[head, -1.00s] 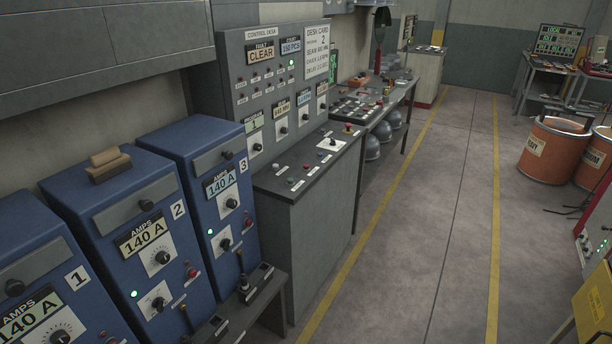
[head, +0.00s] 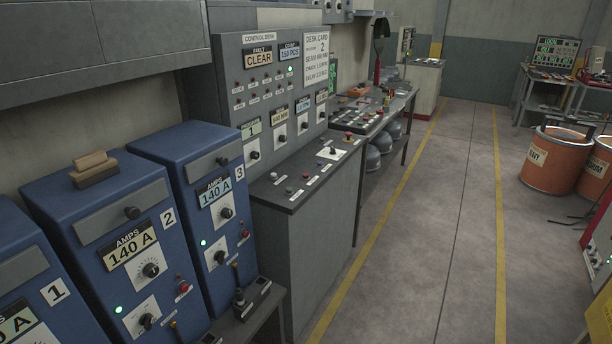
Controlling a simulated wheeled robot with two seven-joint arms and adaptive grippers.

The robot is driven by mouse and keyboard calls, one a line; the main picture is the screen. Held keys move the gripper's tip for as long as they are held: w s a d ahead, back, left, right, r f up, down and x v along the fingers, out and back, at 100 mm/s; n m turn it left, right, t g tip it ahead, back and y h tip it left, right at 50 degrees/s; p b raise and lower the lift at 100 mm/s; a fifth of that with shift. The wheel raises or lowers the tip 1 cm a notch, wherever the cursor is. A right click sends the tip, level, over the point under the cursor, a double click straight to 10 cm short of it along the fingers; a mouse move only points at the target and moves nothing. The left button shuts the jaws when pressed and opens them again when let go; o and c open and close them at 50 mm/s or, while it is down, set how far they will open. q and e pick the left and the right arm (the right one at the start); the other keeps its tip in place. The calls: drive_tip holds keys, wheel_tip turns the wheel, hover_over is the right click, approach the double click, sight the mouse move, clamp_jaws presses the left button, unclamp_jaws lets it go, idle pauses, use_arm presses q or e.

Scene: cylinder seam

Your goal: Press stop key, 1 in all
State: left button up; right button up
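The grey control desk (head: 325,226) stands against the left wall, past the blue power units. A red mushroom button (head: 348,135) sits near the far end of the top. The key labels are too small to read, so I cannot tell which is the stop key. The upright panel shows a "CLEAR" fault display (head: 258,57) and a "150 PCS" display (head: 290,50). Neither gripper is in view.
Blue power units, including number 2 (head: 112,220) and number 3 (head: 187,158), stand at left. A low stand with a lever box (head: 250,297) juts out before the desk. A workbench (head: 400,98) stands beyond. Orange drums (head: 548,162) stand at right. The aisle floor (head: 430,220) is clear.

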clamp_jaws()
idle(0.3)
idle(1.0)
use_arm(q)
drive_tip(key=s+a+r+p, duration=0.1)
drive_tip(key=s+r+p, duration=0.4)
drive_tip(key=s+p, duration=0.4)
drive_tip(key=p, duration=0.6)
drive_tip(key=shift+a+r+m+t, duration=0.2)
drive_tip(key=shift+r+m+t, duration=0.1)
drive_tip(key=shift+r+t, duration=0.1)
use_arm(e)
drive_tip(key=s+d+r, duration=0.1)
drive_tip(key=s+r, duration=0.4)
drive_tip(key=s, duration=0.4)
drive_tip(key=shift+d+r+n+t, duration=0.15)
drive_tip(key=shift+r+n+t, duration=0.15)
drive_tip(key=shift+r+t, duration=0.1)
